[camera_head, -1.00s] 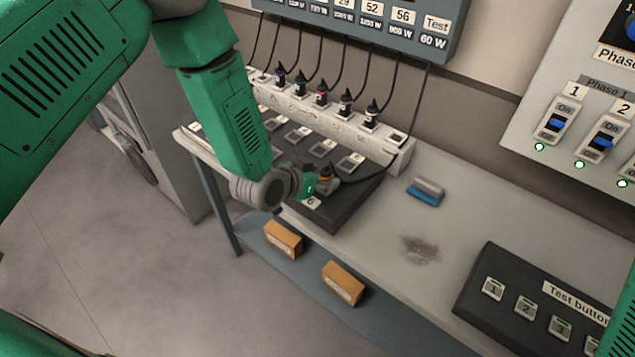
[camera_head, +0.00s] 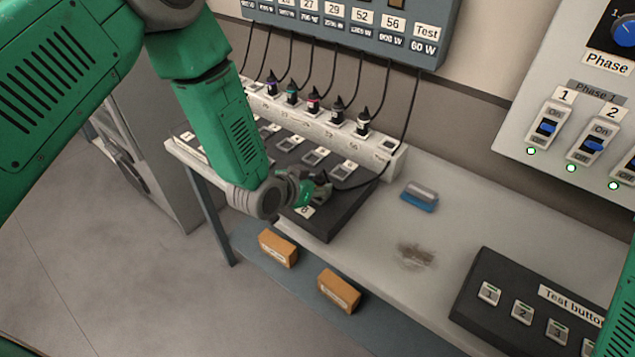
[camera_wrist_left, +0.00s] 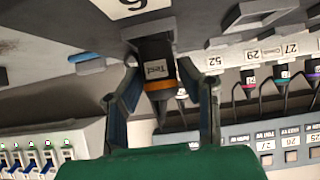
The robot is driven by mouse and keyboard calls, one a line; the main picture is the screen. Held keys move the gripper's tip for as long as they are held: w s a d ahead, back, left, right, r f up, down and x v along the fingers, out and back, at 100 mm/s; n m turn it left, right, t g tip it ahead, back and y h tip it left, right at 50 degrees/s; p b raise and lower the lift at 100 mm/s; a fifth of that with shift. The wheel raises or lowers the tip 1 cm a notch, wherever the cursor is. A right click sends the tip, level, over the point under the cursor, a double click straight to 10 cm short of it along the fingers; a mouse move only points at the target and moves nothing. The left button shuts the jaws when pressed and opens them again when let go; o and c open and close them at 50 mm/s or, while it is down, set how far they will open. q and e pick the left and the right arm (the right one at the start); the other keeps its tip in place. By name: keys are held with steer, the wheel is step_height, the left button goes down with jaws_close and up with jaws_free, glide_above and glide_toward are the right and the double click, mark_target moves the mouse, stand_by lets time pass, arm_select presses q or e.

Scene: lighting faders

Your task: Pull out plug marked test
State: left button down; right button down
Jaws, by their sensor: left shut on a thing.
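The plug marked Test (camera_wrist_left: 157,68) is black with a white label and an orange band in the left wrist view. Its far end meets the grey socket (camera_wrist_left: 147,24) beside the label 6 on the dark block. My left gripper (camera_wrist_left: 157,80) is shut on it, one finger on each side. In the head view the left gripper (camera_head: 318,188) is at the front right end of the dark socket block (camera_head: 335,222) and mostly hides the plug. A black cable (camera_head: 365,181) runs from there towards the wall. My right gripper is out of view.
A white power strip (camera_head: 345,143) with several plugs stands behind the block. A blue and grey eraser-like thing (camera_head: 420,196) lies right on the table. A button box (camera_head: 485,320) is at the lower right. Orange boxes (camera_head: 277,248) sit on the shelf below.

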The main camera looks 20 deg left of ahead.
arm_select(q)
steer(key=shift+r, duration=0.1)
steer(key=shift+r, duration=0.15)
steer(key=shift+s+r+p, duration=0.1)
steer(key=shift+r+p, duration=0.25)
steer(key=shift+r, duration=0.1)
steer(key=shift+a+r+p, duration=0.1)
steer(key=shift+r+p, duration=0.5)
steer(key=shift+r, duration=0.15)
steer(key=shift+r+p, duration=0.7)
steer(key=shift+r, duration=0.3)
